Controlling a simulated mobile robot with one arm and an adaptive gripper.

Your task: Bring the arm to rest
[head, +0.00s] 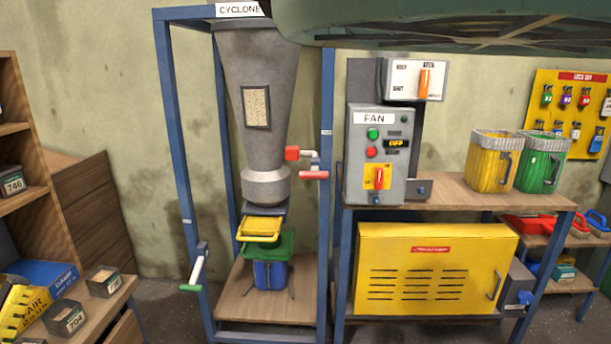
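Neither my gripper nor any arm link that I can make out for sure shows in the head view. I cannot tell the arm's pose or what the gripper holds. In front of me stands the grey cyclone (255,60) in a blue frame, with a window showing pale grain. A red-handled valve (312,174) sits near its outlet. Below the outlet are a yellow tray (262,228), a green piece (266,245) and a blue bin (271,275).
A dark green overhead body (450,18) crosses the top right. A bench holds a yellow bucket (492,162) and a green bucket (540,165) above a yellow cabinet (435,268). A lockout board (575,105) hangs at right. Wooden shelves (12,100) with small boxes stand at left.

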